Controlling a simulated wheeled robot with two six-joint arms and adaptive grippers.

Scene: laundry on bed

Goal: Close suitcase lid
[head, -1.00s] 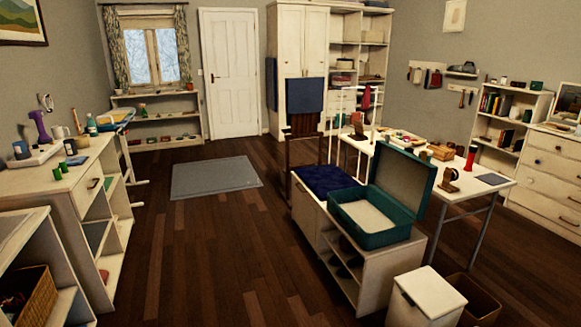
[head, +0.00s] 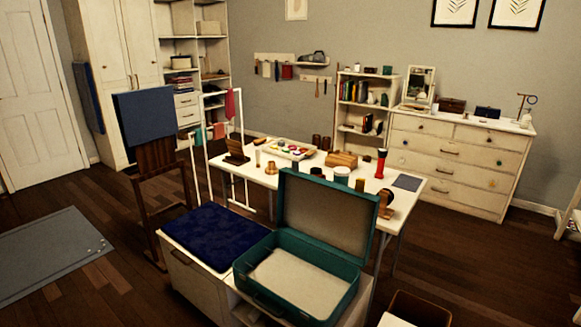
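The teal suitcase (head: 257,287) stands open on a low white bench at the lower middle of the head view. Its lid (head: 326,218) is raised upright at the back and leans slightly away. The inside of the base shows a pale, flat lining and looks empty. Neither of my grippers is in view.
A dark blue cushion (head: 217,237) lies on the bench (head: 192,277) left of the suitcase. A cluttered white table (head: 400,208) stands close behind the lid. A wooden chair (head: 154,208) with blue cloth is to the left. Dark floor (head: 107,272) is free at the left.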

